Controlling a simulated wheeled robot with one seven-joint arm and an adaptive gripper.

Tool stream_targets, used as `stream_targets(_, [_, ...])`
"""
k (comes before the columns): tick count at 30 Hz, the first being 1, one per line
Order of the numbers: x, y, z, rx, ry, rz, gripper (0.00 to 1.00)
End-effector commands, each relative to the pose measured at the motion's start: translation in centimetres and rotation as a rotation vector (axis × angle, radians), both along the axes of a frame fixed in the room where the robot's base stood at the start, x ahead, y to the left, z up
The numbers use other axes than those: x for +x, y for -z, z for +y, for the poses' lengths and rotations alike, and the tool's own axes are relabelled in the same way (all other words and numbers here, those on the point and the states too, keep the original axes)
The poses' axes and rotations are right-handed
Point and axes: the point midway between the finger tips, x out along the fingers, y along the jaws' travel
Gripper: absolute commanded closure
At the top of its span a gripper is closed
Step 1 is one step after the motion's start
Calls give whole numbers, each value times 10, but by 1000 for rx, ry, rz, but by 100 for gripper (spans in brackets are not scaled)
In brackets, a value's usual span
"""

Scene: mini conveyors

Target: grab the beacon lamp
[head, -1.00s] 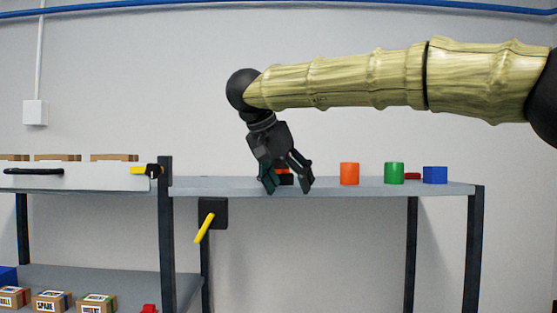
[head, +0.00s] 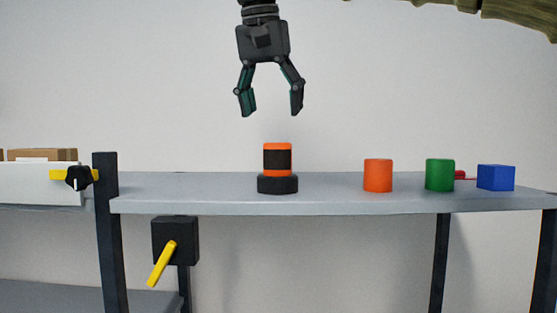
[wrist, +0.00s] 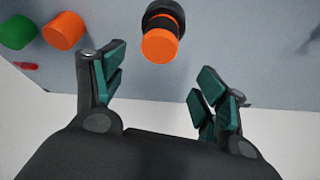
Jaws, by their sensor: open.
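The beacon lamp (head: 277,160) stands upright on the grey shelf, orange with a dark band and a wider black base. In the wrist view the lamp (wrist: 161,45) shows its orange top at the upper middle, beyond the fingertips and between their lines. My gripper (head: 271,108) is open and empty, pointing down above the lamp with a clear gap between the fingertips and its top. In the wrist view my gripper (wrist: 155,82) has its teal-padded fingers spread wide.
The shelf (head: 330,199) also holds an orange cylinder (head: 377,176), a green cylinder (head: 440,175), a blue cube (head: 496,177) and a small red item (head: 461,175) to the right. A black box with a yellow lever (head: 162,262) hangs below. A dark post (head: 105,200) rises at left.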

Motion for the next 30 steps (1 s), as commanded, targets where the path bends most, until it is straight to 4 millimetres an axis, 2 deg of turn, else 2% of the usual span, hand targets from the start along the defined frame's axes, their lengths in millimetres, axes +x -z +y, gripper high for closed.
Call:
stream_targets(2, [1, 8, -2, -2, -1, 0, 28])
stream_targets(9, [25, 39, -4, -1, 0, 7, 28])
stream_targets(17, [33, 53, -8, -2, 2, 8, 28])
stream_targets(25, [44, 82, -12, -2, 4, 7, 28])
stream_targets(30, [47, 93, -13, 0, 3, 6, 28])
